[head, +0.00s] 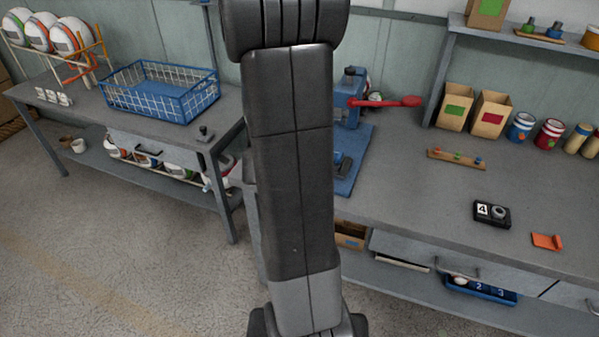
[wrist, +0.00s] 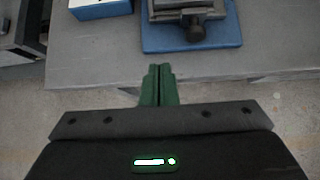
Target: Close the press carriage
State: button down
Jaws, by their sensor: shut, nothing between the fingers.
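The blue press (head: 350,85) with a red-knobbed lever (head: 385,102) stands on the right workbench, partly hidden behind my arm in the head view. Its blue base plate (head: 359,150) reaches toward the bench's front edge. The wrist view shows the base plate (wrist: 160,42) with the grey carriage (wrist: 185,7) and a dark knob (wrist: 196,30) on its near side. My gripper (wrist: 158,69) has green fingers, shut and empty. In that view it appears below the plate, near the bench edge, apart from the carriage. The head view hides it behind my arm.
A blue wire basket (head: 160,92) sits on the left bench. Two cardboard boxes (head: 472,110), cans (head: 521,127), a black device (head: 491,213) and an orange piece (head: 547,241) are on the right bench. The bench front (wrist: 90,70) near the press is clear.

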jog(key=b+x, duration=0.1)
jog(key=x, duration=0.8)
jog(key=shift+f+b, duration=0.2)
jog(key=shift+b, duration=0.2)
jog(key=w+p, duration=0.1)
jog(key=w+d, duration=0.1)
jog(key=w, duration=0.1)
jog(key=shift+w+r+p, duration=0.1)
jog(key=shift+r+p, duration=0.1)
jog(key=shift+p, duration=0.2)
jog(key=shift+w+d+f, duration=0.1)
jog(key=shift+w, duration=0.3)
jog(key=shift+w, duration=0.1)
